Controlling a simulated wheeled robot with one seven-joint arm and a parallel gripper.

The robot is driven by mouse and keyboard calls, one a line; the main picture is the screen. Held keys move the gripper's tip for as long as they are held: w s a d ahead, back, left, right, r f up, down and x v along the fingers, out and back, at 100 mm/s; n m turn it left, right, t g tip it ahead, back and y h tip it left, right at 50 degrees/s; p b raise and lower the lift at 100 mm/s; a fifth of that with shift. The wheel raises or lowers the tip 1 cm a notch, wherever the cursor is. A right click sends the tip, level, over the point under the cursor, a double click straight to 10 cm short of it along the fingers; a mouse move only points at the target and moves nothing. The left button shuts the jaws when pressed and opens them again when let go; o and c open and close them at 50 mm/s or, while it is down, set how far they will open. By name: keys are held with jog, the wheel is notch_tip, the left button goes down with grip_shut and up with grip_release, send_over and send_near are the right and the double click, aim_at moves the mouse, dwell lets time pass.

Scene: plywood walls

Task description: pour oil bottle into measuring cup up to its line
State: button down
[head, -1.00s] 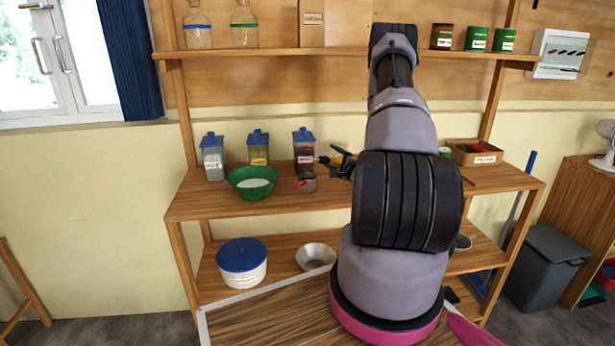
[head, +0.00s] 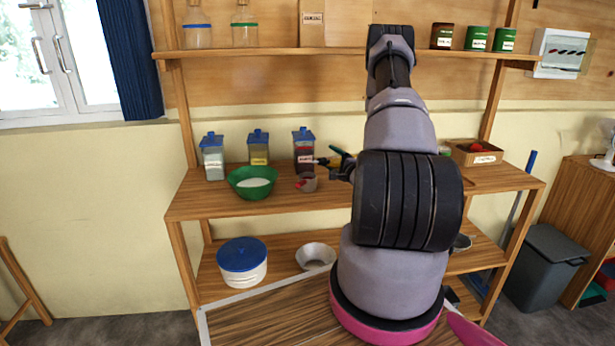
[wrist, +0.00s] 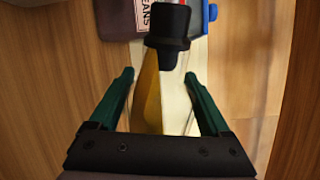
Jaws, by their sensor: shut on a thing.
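My gripper (wrist: 160,100) is shut on the oil bottle (wrist: 148,95), which has yellow contents and a black cap. In the head view the bottle (head: 326,162) is tipped over sideways, its neck end pointing left, above the shelf. A small measuring cup (head: 309,184) with a red part at its left stands on the shelf below and slightly left of the bottle. Its line and fill level are too small to read. The cup cannot be made out in the wrist view. No oil stream can be made out. My arm hides part of the gripper in the head view.
A blue-lidded jar of dark beans (head: 304,150) stands just behind the cup. A green bowl (head: 252,183) of white stuff is to the left, with two more blue-lidded jars (head: 212,160) behind. An open box (head: 475,153) stands at the right.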

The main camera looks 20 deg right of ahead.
jog(key=shift+r+n+p, duration=0.45)
jog(key=shift+r+n, duration=0.3)
jog(key=shift+n, duration=0.15)
dwell(3.8)
jog(key=m, duration=0.1)
jog(key=d+m, duration=0.1)
jog(key=shift+f+m, duration=0.3)
jog(key=shift+m, duration=0.1)
jog(key=shift+r+m, duration=0.5)
jog(key=shift+a, duration=0.3)
jog(key=shift+r+m, duration=0.3)
notch_tip(320, 180, up, 13)
jog(key=a+m+b, duration=0.2)
jog(key=m+b, duration=0.1)
jog(key=m, duration=1)
jog(key=shift+a, duration=0.15)
jog(key=shift+f, duration=0.1)
